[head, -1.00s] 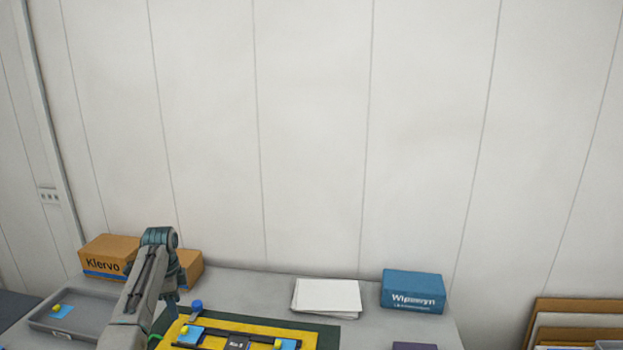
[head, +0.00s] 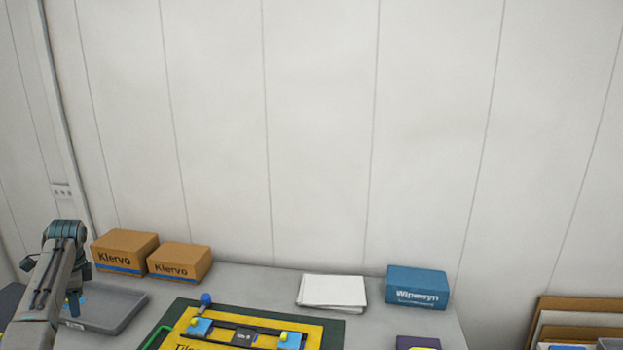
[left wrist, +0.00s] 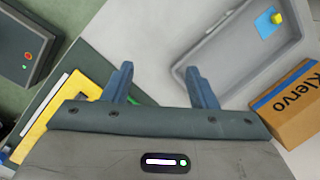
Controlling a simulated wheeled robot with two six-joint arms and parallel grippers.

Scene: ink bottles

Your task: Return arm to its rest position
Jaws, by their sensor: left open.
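My left arm is at the left edge of the head view, and its gripper (head: 73,303) hangs over the grey tray (head: 120,318). In the left wrist view the two blue fingers of the left gripper (left wrist: 160,88) stand wide apart with nothing between them. The yellow board (head: 215,342) lies on a dark green mat to the right of the arm. My right gripper is in neither view.
Two brown Klervo boxes (head: 125,252) (head: 180,262) stand at the back left. White paper (head: 332,291) and a blue Wipewyn box (head: 417,288) lie farther right. A dark box (left wrist: 28,45) shows in the left wrist view.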

